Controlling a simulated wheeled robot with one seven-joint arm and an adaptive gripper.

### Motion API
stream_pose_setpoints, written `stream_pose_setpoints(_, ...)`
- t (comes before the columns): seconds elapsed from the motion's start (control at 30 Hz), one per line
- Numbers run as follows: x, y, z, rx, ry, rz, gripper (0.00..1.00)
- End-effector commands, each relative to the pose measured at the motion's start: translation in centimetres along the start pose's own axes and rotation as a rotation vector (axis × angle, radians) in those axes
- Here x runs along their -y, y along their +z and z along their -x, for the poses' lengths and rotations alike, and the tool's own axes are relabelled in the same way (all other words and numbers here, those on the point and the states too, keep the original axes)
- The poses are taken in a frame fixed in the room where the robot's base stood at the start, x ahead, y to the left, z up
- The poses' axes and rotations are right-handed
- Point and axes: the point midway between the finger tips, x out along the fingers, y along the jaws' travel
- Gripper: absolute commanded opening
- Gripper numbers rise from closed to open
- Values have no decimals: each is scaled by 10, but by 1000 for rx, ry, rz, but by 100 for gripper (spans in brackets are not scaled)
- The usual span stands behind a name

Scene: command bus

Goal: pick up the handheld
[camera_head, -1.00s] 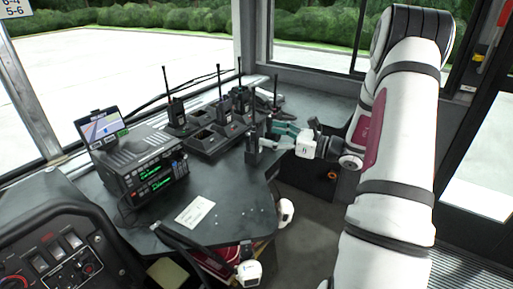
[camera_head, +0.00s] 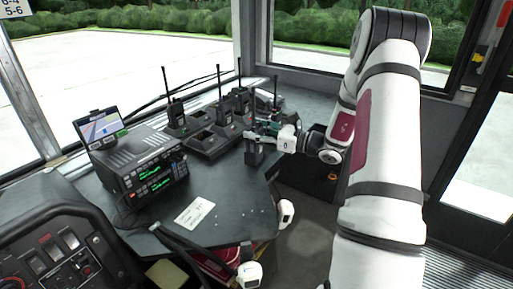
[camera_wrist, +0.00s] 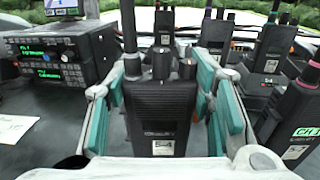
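The handheld is a black radio (camera_wrist: 160,118) with knobs and a stub antenna on top, upright in the middle of the wrist view. In the head view its dark body (camera_head: 254,156) stands at the right edge of the desk, partly covered by my fingers. My gripper (camera_wrist: 165,100) has its teal pads on either side of the radio, with narrow gaps between pads and body, so it looks open around it. In the head view my gripper (camera_head: 262,134) reaches the radio's upper part from the right. Whether either pad touches is hard to tell.
Several similar radios stand in chargers (camera_head: 208,142) behind; one radio (camera_wrist: 295,115) is close to the right finger. A radio console (camera_head: 148,165) with green displays and a small screen sits left. A paper note (camera_head: 194,212) lies on bare desk in front.

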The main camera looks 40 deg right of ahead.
Motion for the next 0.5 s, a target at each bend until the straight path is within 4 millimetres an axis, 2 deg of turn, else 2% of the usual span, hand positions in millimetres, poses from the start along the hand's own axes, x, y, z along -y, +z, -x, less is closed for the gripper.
stream_pose_setpoints(0.03, 0, 0, 0, 0, 0, 0, 19)
stream_pose_setpoints(0.1, 0, 0, 0, 0, -1, 0, 3)
stream_pose_setpoints(0.13, 0, 0, 0, 0, -1, 0, 0)
stream_pose_setpoints(0.5, 0, 5, 0, 1, 0, 1, 0)
